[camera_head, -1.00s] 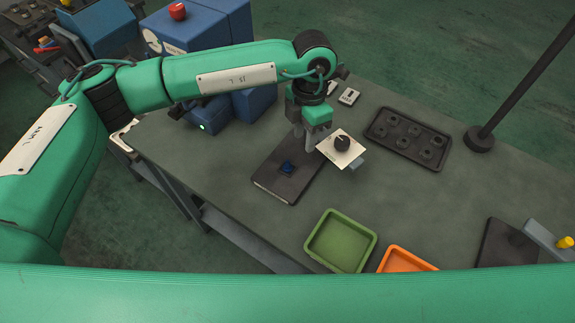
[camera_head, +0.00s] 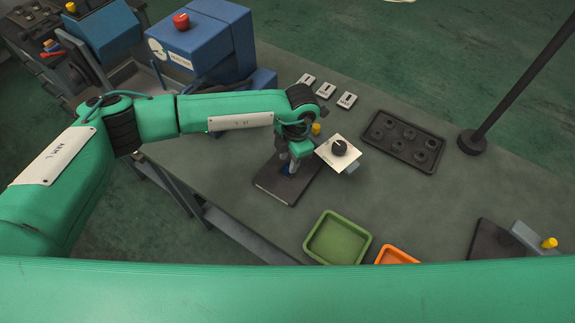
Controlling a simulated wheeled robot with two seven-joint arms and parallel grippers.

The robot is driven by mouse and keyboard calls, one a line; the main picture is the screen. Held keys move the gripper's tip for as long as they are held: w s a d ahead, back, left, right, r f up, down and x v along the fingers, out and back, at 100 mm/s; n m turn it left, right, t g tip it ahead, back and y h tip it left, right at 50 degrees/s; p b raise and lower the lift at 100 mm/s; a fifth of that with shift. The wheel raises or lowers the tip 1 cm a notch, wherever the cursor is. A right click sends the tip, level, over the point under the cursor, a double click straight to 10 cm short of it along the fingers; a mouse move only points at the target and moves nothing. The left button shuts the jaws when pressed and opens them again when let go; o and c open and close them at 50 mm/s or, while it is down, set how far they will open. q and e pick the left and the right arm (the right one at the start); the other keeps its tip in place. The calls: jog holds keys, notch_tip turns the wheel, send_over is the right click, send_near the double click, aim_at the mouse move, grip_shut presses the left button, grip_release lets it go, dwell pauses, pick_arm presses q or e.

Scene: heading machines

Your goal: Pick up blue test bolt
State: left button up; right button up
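The blue test bolt (camera_head: 290,169) is on the dark plate (camera_head: 272,186) on the table. Only a small blue part of it shows, as my gripper covers the rest. My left gripper (camera_head: 291,167) points down at the bolt, with its fingertips at or around it. The picture is too small to tell whether the fingers are open or shut on it. My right gripper is not in view.
A green tray (camera_head: 312,252) and an orange tray (camera_head: 381,258) are nearer. A dark tray of round parts (camera_head: 375,145) and a pole base (camera_head: 472,142) lie right. A blue machine (camera_head: 205,50) stands behind.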

aim_at(287, 164)
pick_arm(q)
jog(key=shift+a+f+p, duration=0.2)
jog(key=shift+f+p, duration=0.4)
jog(key=shift+f, duration=1)
grip_shut()
jog(key=shift+r, duration=0.1)
